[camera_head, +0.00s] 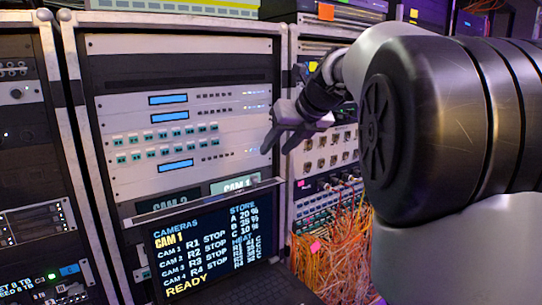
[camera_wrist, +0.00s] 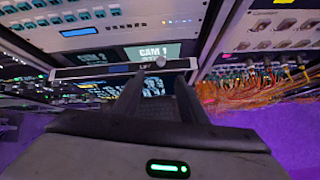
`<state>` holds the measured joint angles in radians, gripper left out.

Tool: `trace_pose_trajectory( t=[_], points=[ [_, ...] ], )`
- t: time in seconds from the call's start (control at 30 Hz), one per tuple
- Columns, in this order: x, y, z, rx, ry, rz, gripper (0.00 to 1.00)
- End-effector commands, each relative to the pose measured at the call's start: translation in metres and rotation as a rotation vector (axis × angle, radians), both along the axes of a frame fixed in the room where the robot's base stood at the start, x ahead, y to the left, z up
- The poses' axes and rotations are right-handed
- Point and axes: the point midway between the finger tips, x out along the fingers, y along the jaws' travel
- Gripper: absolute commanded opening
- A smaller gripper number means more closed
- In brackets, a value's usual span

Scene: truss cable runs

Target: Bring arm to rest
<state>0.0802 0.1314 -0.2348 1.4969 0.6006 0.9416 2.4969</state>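My arm reaches in from the right in the head view, its large dark joint covering much of that side. My gripper (camera_head: 277,147) is in front of the rack, near the seam between two cabinets, pointing down and left. Its two fingers are apart with nothing between them. In the wrist view, the fingers of my gripper (camera_wrist: 158,88) also stand apart and empty, with the console's screen behind the gap. I see no contact between the fingers and the equipment.
A console screen (camera_head: 205,247) reading "CAMERAS" and "READY" stands low in front of the rack panels (camera_head: 180,125). Tangled orange cables (camera_head: 330,255) hang at the right cabinet's foot, partly behind my arm. Another rack (camera_head: 30,160) stands at the left.

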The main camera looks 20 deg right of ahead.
Motion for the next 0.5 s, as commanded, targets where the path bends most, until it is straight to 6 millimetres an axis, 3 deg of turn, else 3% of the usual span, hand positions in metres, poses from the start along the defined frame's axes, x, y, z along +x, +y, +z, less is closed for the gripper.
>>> trace_pose_trajectory(
  t=[0.5],
  points=[
    [-0.013,0.002,0.005,-0.043,-0.010,0.048,0.39]
  ],
)
